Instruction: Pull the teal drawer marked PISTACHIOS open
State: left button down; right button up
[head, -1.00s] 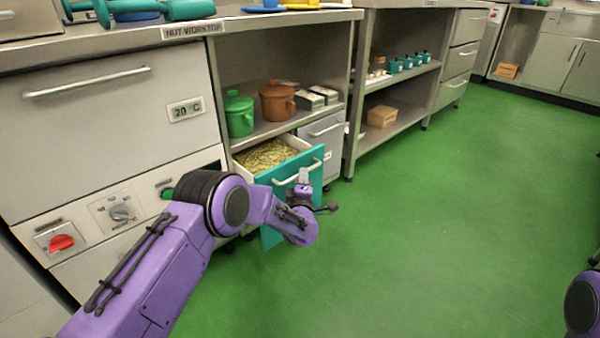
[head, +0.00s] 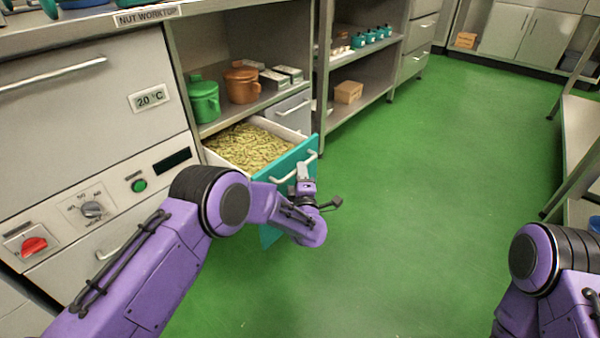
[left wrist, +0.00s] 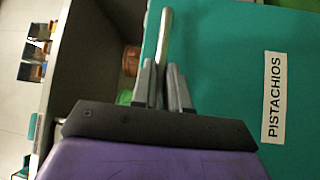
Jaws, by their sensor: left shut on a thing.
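The teal drawer front (head: 298,158) stands pulled out from under the nut worktop, with greenish pistachios (head: 250,146) showing inside the white drawer box. In the left wrist view the teal front (left wrist: 225,75) carries a white label (left wrist: 274,97) reading PISTACHIOS. My left gripper (head: 303,172) is at the drawer's pale bar handle (head: 282,178). In the left wrist view its two fingers (left wrist: 163,85) are closed around the handle (left wrist: 165,35). My right gripper is out of view; only part of my right arm shows at the lower right.
A green pot (head: 204,100) and a brown pot (head: 242,85) stand on the shelf above the drawer. A grey drawer (head: 293,112) is beside it. The green floor (head: 400,200) in front is clear. A bench (head: 580,140) stands at the right.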

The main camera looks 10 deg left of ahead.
pick_arm(q)
jog(key=c, duration=1.1)
grip_release()
jog(key=shift+a, duration=0.15)
jog(key=p+v, duration=0.3)
jog(key=v, duration=0.7)
jog(key=shift+s+f+p, duration=0.1)
jog(key=shift+s+p, duration=0.2)
jog(key=shift+p, duration=0.05)
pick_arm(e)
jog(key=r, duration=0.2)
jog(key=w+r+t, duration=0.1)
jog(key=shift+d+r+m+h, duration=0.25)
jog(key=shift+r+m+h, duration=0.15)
